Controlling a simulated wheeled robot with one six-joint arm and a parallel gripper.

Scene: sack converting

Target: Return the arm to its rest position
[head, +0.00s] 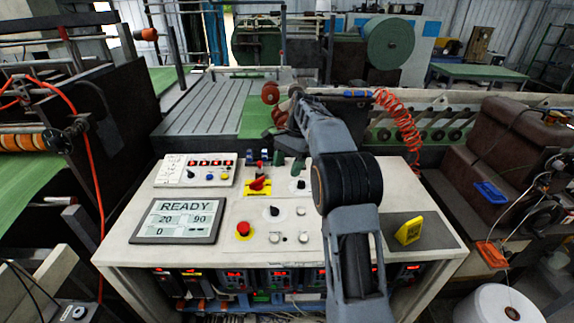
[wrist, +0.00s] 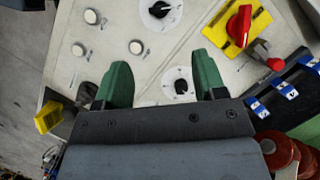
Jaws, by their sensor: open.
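My arm reaches forward over the white control console (head: 210,262) in the head view. My gripper (wrist: 163,85) shows in the wrist view with its two green fingers spread wide and nothing between them. It hangs above the console's panel, near a black knob (wrist: 180,86) that lies between and beyond the fingers. I cannot tell from the frames that it touches anything. In the head view the arm hides much of the gripper and part of the panel.
The console carries a READY display (head: 180,220), a red button (head: 243,229), a red rotary switch (head: 258,184) and a yellow wedge-shaped item (head: 409,231) on a dark pad. A coiled red hose (head: 400,125) hangs behind the arm. A white roll (head: 498,304) stands on the floor at right.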

